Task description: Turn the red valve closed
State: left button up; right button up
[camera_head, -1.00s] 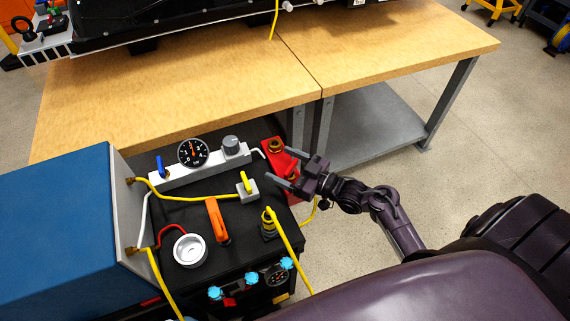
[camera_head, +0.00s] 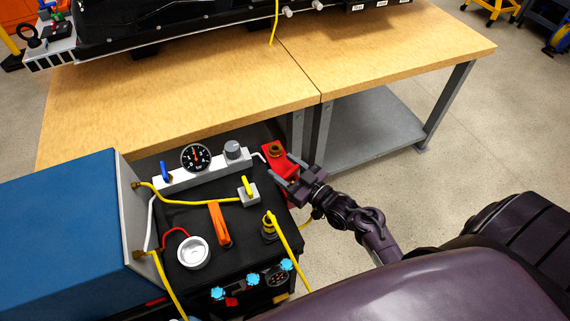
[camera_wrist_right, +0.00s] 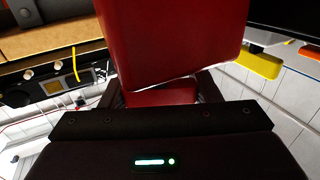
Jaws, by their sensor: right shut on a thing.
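The red valve (camera_head: 283,163) is at the right end of the black-topped unit, with a brass fitting at its far end. My right gripper (camera_head: 285,171) reaches it from the right, one finger on each side of its red part. It is shut on the red valve handle. In the right wrist view the red handle (camera_wrist_right: 172,40) fills the top middle, directly in front of the gripper and between the fingers (camera_wrist_right: 163,93). The fingers hide part of the handle, so its exact angle is hard to tell. My left gripper is not in view.
A pressure gauge (camera_head: 196,157), an orange lever (camera_head: 220,222), a yellow lever (camera_head: 247,186) and a yellow hose (camera_head: 289,247) stand close by on the unit. A blue box (camera_head: 65,215) is at left. A wooden workbench (camera_head: 190,90) lies behind. Floor is open at right.

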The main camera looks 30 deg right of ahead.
aim_at(292, 175)
jog(key=m+h+p, duration=0.1)
jog(key=m+h, duration=0.1)
jog(key=h, duration=0.1)
jog(key=shift+d+r+t+h, duration=0.1)
jog(key=shift+t+h, duration=0.2)
jog(key=shift+t, duration=0.1)
jog(key=shift+d+m+h+p, duration=0.2)
jog(key=shift+m+h+p, duration=0.45)
jog(key=shift+m+h, duration=0.9)
jog(key=shift+d+h, duration=0.1)
jog(key=shift+h, duration=0.25)
jog(key=o, duration=1)
jog(key=s, duration=0.7)
jog(key=shift+s+a+b, duration=0.3)
jog(key=shift+s, duration=0.1)
